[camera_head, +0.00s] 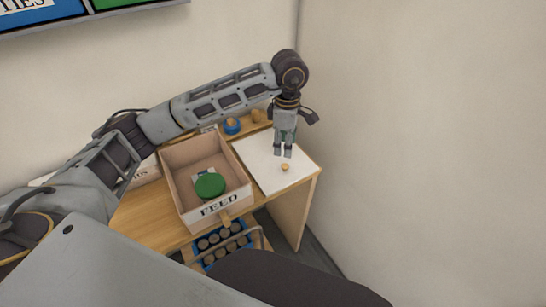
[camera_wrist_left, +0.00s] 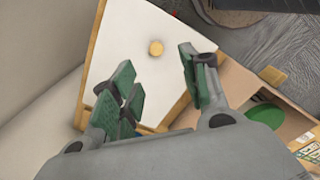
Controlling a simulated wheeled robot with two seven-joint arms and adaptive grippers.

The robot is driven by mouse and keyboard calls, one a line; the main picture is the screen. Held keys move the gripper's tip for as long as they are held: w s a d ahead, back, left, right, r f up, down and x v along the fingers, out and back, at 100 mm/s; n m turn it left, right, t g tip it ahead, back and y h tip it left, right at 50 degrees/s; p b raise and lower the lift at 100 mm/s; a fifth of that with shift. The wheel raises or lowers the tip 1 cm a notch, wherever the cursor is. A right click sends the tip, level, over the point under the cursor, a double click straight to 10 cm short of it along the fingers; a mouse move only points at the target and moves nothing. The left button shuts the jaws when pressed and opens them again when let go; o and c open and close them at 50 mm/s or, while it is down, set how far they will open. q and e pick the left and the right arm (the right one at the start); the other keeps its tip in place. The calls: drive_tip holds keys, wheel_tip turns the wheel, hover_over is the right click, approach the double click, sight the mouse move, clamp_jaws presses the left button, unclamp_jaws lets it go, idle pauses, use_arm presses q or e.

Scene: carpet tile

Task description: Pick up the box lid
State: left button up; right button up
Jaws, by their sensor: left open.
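The box lid appears to be the flat white panel (camera_head: 262,158) with a small round wooden knob (camera_head: 285,167), lying on the right end of the wooden table. In the left wrist view the white panel (camera_wrist_left: 122,45) shows a wooden edge, with the knob (camera_wrist_left: 156,47) beyond my fingertips. My left gripper (camera_head: 283,152) points down over the panel, just behind the knob in the head view. Its green-padded fingers (camera_wrist_left: 158,88) are spread apart with nothing between them. Contact with the panel cannot be told. My right gripper is not in view.
An open wooden box marked FEED (camera_head: 180,205) stands left of the panel, with a green round item (camera_head: 209,186) inside. A blue item (camera_head: 232,126) and a small wooden piece (camera_head: 258,115) sit behind. A blue crate (camera_head: 207,258) of cans is below the table's front. Walls enclose the back and right.

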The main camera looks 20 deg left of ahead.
use_arm(q)
hover_over(284, 165)
drive_tip(key=f, duration=0.4)
drive_tip(key=shift+s+f, duration=0.2)
drive_tip(key=shift+s, duration=0.1)
drive_tip(key=shift+f, duration=0.3)
drive_tip(key=shift+f+p, duration=0.25)
drive_tip(key=shift+p, duration=0.05)
drive_tip(key=shift+f, duration=0.2)
drive_tip(key=shift+w+f+p, duration=0.15)
drive_tip(key=shift+f+p, duration=0.2)
drive_tip(key=shift+f, duration=0.35)
drive_tip(key=shift+w+f+p, duration=0.1)
drive_tip(key=shift+f+p, duration=0.25)
drive_tip(key=shift+f, duration=1.3)
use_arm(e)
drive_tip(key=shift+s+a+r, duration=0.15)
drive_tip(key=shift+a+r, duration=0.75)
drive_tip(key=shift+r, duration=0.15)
